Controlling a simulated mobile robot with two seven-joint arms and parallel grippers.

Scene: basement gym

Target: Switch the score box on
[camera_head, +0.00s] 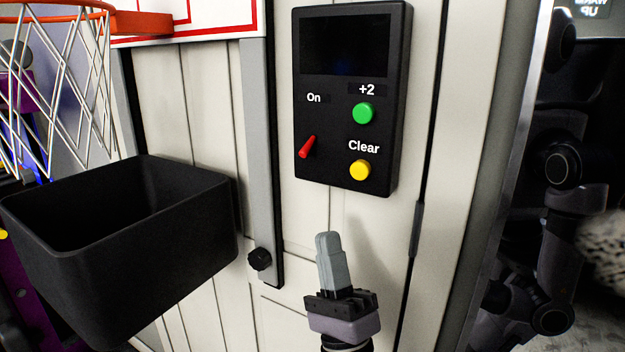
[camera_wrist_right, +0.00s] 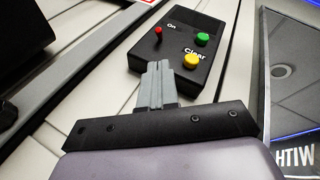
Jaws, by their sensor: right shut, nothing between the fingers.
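The score box (camera_head: 342,135) is a black panel on the white slatted wall. Its screen (camera_head: 345,45) is dark. A red toggle lever (camera_head: 307,147) sits under the label "On" and tilts, its red end pointing down and left. A green "+2" button (camera_head: 363,113) and a yellow "Clear" button (camera_head: 360,170) are to its right. My right gripper (camera_head: 328,238) is shut and empty, below the box and apart from it. In the right wrist view the box (camera_wrist_right: 180,65), the red lever (camera_wrist_right: 158,32) and the closed fingers (camera_wrist_right: 158,68) show. My left gripper is not in view.
A black bin (camera_head: 120,270) stands at the left under a hoop (camera_head: 60,8) with a net. A grey vertical post (camera_head: 258,140) with a black knob (camera_head: 259,259) is left of the box. A mirror-like panel (camera_head: 510,190) is at the right.

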